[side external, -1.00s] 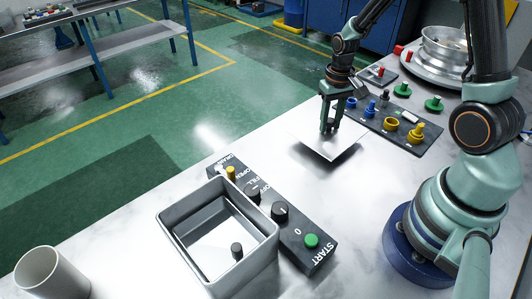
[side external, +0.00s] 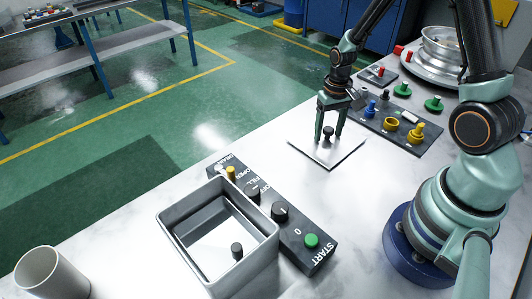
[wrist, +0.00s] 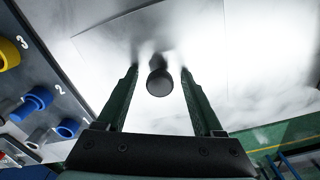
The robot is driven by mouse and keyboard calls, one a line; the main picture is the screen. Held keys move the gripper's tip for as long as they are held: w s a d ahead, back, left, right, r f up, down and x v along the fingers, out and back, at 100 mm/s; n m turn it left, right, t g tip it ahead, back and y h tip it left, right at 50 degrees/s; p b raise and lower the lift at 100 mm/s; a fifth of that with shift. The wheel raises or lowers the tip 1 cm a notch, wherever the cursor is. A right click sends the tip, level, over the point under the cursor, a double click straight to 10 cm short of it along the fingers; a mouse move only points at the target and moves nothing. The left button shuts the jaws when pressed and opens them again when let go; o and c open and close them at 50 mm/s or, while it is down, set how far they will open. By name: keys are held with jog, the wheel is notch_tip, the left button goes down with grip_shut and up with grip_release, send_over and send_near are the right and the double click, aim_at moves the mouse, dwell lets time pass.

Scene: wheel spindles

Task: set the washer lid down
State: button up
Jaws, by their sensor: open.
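The washer lid (side external: 345,151) is a thin pale square plate with a dark round knob (side external: 328,132) near its middle. It lies flat on the light table in the side external view. In the wrist view the knob (wrist: 159,79) stands between my fingers, with a gap on each side, and the lid (wrist: 150,32) spreads out behind it. My gripper (side external: 329,139) is open around the knob, its fingertips close to the plate. The washer (side external: 170,222) is a grey open box at the front, apart from the lid.
A control panel (side external: 322,256) with knobs and a green start button runs beside the washer. A dark board (side external: 435,140) with blue and yellow parts lies right of the lid. A white cup (side external: 45,275) stands front left.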

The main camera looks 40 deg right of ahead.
aim_at(329, 129)
jog(key=shift+r, duration=0.15)
notch_tip(329, 129, up, 11)
jog(key=s+a+r+n+t, duration=0.2)
jog(key=s+a+r, duration=0.1)
jog(key=a+r, duration=0.2)
jog(key=s+a+r+n+t, duration=0.2)
jog(key=s+a+r+t, duration=0.1)
jog(key=a+r, duration=0.2)
notch_tip(329, 129, up, 3)
jog(key=shift+a+f+n+t, duration=0.15)
jog(key=shift+a+n+t, duration=0.1)
jog(key=shift+n+t, duration=0.05)
